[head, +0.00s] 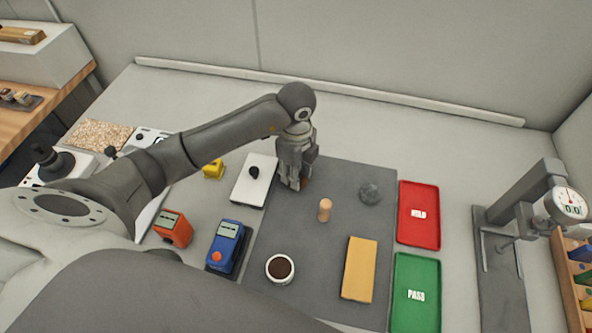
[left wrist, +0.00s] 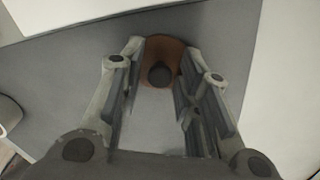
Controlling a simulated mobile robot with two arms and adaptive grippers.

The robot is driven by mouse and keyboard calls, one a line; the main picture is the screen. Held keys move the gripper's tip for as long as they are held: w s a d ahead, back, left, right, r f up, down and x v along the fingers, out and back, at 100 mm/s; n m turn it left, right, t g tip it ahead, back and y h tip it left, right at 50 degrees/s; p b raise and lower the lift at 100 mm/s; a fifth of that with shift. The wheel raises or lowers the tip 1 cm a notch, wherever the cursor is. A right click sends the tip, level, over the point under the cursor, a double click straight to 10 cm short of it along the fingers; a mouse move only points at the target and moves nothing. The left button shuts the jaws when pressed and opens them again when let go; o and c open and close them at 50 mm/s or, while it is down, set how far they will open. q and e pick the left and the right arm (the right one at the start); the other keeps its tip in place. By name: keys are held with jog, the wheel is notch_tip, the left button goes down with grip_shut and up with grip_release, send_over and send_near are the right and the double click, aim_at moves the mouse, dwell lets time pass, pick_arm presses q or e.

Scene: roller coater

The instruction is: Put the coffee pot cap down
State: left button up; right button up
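My left gripper (head: 296,186) points down over the far left part of the dark grey mat (head: 330,255). A brown round piece with a dark knob, which looks like the coffee pot cap (left wrist: 151,46), fills the gap between its fingertips (left wrist: 162,66) in the left wrist view. The fingers appear shut on its two sides. In the head view only a small brown patch of it (head: 305,183) shows beside the fingertips, low over the mat. I cannot tell whether it touches the mat. My right gripper is not in view.
A white box with a black knob (head: 243,190) stands left of the gripper. A cork-coloured peg (head: 325,210), a grey lump (head: 370,193), a dark-filled cup (head: 280,269) and a yellow block (head: 359,268) stand on the mat. Red (head: 419,232) and green (head: 416,310) trays lie right.

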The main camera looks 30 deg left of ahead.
pick_arm(q)
jog(key=shift+r, duration=0.1)
jog(key=shift+r, duration=0.25)
notch_tip(320, 180, up, 7)
jog(key=shift+w+f+b, duration=0.1)
jog(key=shift+b, duration=0.7)
jog(key=shift+r+p, duration=0.3)
jog(key=shift+r, duration=2.15)
